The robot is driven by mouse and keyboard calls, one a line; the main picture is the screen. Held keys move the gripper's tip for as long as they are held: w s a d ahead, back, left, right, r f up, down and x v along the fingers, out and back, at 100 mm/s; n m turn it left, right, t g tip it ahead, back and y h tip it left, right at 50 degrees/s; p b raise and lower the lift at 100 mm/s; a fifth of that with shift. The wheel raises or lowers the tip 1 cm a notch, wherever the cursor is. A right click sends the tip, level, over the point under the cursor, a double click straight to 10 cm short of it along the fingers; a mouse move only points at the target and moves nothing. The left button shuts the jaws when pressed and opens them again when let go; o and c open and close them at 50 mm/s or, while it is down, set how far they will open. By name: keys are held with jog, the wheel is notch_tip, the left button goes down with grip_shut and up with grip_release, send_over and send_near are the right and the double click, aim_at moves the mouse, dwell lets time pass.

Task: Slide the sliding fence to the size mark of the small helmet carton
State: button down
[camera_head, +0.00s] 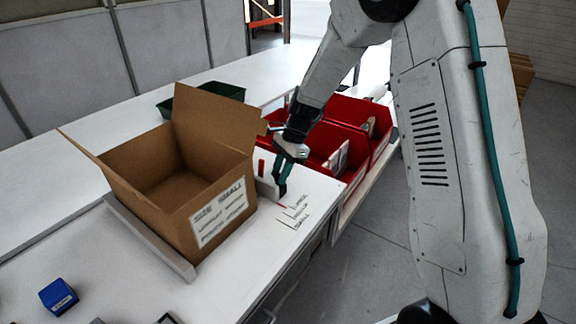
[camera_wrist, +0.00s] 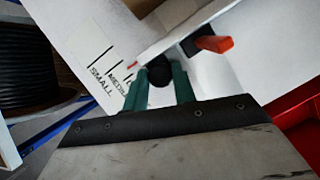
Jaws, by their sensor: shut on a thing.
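The open brown carton (camera_head: 160,165) stands on the white bench with a size label (camera_head: 219,211) on its front face. The sliding fence (camera_head: 266,190) is a pale plate right beside the carton; it also shows in the wrist view (camera_wrist: 185,30). My gripper (camera_head: 282,188) is at the fence's right side. In the wrist view its green fingers (camera_wrist: 160,82) are shut on the fence's dark round knob (camera_wrist: 160,71). The printed size marks (camera_head: 297,212) lie just in front. A red tip at the fence's end is close to them; I cannot tell which line it meets.
A red lever (camera_wrist: 215,43) sits on the fence near my fingers. Red bins (camera_head: 340,140) stand behind and right of my gripper. A blue block (camera_head: 58,297) lies front left. A green tray (camera_head: 205,95) stands behind.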

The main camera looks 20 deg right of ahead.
jog(key=c, duration=1.1)
grip_release()
jog(key=shift+c, duration=0.2)
jog(key=v, duration=0.8)
